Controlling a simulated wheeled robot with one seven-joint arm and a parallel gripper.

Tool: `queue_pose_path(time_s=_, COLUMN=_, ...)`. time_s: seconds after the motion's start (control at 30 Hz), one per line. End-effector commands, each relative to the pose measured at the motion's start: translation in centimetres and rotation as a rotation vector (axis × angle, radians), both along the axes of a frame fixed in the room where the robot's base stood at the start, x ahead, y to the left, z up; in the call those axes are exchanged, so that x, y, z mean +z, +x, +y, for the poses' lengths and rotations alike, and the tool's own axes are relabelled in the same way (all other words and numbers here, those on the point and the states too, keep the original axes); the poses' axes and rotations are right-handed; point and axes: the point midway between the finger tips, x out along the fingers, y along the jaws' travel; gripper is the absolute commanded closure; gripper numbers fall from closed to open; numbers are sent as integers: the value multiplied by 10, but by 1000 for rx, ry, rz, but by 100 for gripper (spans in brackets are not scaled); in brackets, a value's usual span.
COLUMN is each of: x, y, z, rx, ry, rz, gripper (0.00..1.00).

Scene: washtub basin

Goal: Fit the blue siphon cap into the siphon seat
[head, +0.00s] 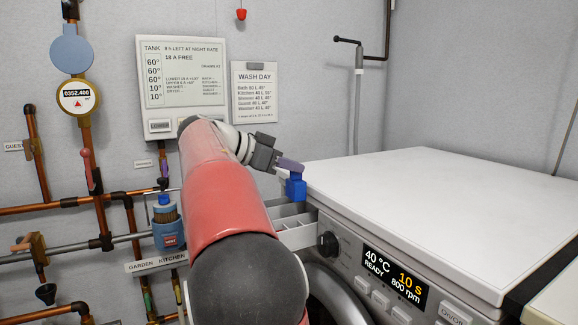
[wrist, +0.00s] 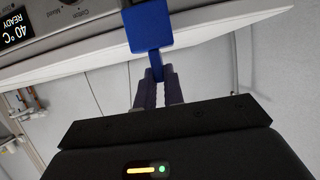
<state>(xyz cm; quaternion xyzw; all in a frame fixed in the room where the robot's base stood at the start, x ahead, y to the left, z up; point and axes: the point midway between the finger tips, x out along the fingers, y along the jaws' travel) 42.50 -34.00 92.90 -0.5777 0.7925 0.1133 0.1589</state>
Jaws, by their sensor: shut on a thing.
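The blue siphon cap (head: 296,188) is held in my gripper (head: 290,166), whose fingers are shut on its narrow upper part. The cap hangs below the fingertips, above the pulled-out detergent drawer (head: 298,236) and beside the washer's top front corner. In the wrist view the cap (wrist: 147,28) is a blue block beyond the fingers of my gripper (wrist: 158,76), with a thin stem between them. The siphon seat cannot be made out; the drawer's inside is partly hidden by my red arm.
The white washing machine (head: 420,205) stands right of the drawer, with a dark knob (head: 328,244) and a lit display (head: 395,277) on its front. Copper pipes (head: 95,205) and a blue-topped container (head: 165,222) are at the left. The washer's top is clear.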

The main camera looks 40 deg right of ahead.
Motion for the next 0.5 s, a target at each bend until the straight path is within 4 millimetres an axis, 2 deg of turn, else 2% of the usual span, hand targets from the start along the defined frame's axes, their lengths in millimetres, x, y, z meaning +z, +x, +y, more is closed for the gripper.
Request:
queue_pose_path(time_s=0.17, x=-4, y=0, z=0, rx=1, ry=0, rz=-1, gripper=100)
queue_pose_path(time_s=0.5, x=-35, y=0, z=0, rx=1, ry=0, rz=0, gripper=100)
